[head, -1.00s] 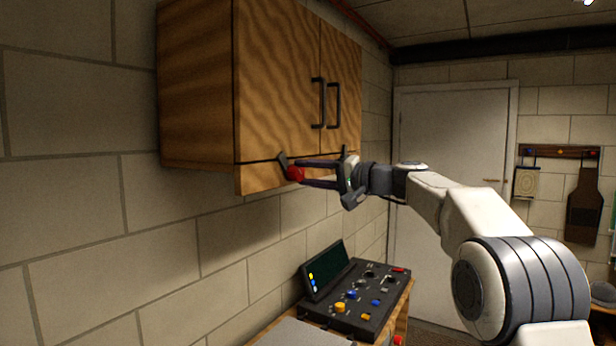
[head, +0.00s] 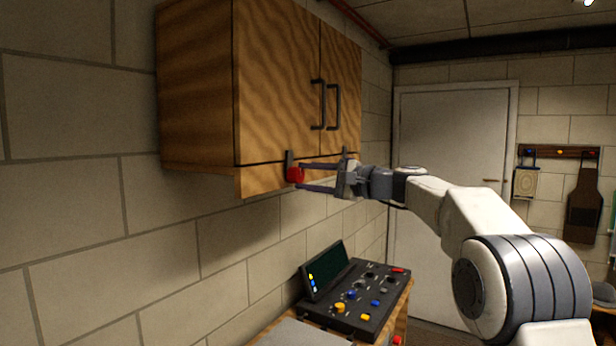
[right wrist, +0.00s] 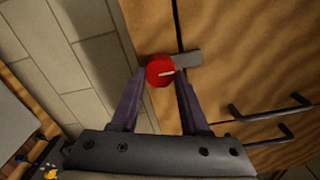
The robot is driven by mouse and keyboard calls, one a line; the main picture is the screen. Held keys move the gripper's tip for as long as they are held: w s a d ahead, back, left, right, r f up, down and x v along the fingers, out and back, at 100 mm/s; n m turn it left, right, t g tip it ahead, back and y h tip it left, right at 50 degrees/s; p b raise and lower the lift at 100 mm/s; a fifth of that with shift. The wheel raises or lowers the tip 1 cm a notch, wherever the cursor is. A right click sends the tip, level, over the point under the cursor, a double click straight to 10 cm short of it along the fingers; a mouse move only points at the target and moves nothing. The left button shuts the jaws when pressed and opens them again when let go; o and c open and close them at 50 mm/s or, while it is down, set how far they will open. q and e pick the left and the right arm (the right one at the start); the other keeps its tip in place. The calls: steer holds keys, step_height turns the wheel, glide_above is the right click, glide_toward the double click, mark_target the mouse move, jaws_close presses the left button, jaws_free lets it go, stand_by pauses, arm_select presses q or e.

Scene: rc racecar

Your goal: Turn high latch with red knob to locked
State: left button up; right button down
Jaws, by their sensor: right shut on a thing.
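The red knob (head: 294,174) is on the bottom rail of the wooden wall cabinet (head: 200,110). Its dark latch bar (head: 289,158) now points up across the seam between door and rail. In the right wrist view the red knob (right wrist: 160,71) has a white line, and the grey bar (right wrist: 187,59) crosses the dark seam. My right gripper (head: 302,178) is shut on the red knob, one finger on each side. A second dark latch (head: 345,153) shows further right, partly behind my gripper. My left gripper is not in view.
Two dark door handles (head: 318,104) stick out above my right gripper. A control panel with coloured knobs (head: 362,295) stands below on a bench. A white door (head: 450,150) is behind my arm. The air below the cabinet is free.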

stand_by(0.5)
steer(key=shift+c, duration=2)
jaws_free()
steer(key=shift+s+d+f, duration=0.1)
steer(key=shift+d, duration=0.2)
steer(key=b+v, duration=0.5)
steer(key=v, duration=0.5)
